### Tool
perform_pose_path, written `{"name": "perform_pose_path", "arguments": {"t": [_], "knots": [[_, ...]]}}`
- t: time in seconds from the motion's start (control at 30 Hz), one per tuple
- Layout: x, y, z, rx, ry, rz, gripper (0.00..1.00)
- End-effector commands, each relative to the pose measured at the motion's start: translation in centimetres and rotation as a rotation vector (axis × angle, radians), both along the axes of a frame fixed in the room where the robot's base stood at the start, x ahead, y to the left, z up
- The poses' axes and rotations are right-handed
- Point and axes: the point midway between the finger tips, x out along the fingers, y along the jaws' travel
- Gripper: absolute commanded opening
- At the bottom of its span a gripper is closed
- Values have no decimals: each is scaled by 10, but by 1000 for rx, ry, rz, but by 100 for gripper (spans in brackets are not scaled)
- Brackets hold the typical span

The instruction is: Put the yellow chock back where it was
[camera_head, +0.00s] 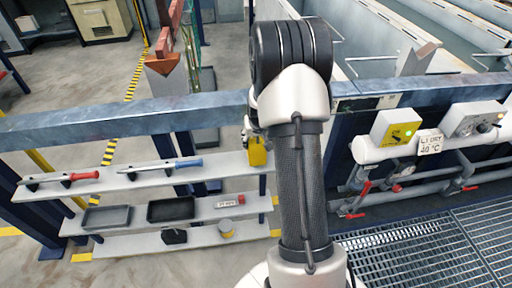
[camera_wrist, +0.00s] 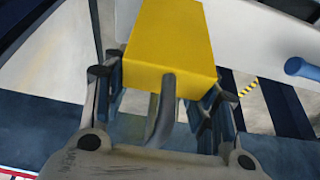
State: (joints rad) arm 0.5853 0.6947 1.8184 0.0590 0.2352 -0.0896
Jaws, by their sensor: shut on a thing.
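My gripper (camera_head: 251,136) is mostly hidden behind my arm there. In the wrist view the yellow chock (camera_wrist: 170,40) fills the top middle, between the fingers of my gripper (camera_wrist: 165,88), which is shut on it. I cannot tell whether the chock touches the shelf.
The top shelf holds a red-handled tool (camera_head: 72,177) and a blue-handled tool (camera_head: 175,164). A blue-grey beam (camera_head: 120,116) runs above the shelves.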

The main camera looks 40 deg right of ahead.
Motion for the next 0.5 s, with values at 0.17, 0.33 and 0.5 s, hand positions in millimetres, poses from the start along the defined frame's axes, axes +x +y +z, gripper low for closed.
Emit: {"name": "perform_pose_path", "arguments": {"t": [0.17, 0.33, 0.5], "knots": [[0, 0, -29, 1, 1, 0, 4], [1, 0, -30, -2, -3, 0, 4], [1, 0, -31, -1, -2, 0, 4]]}}
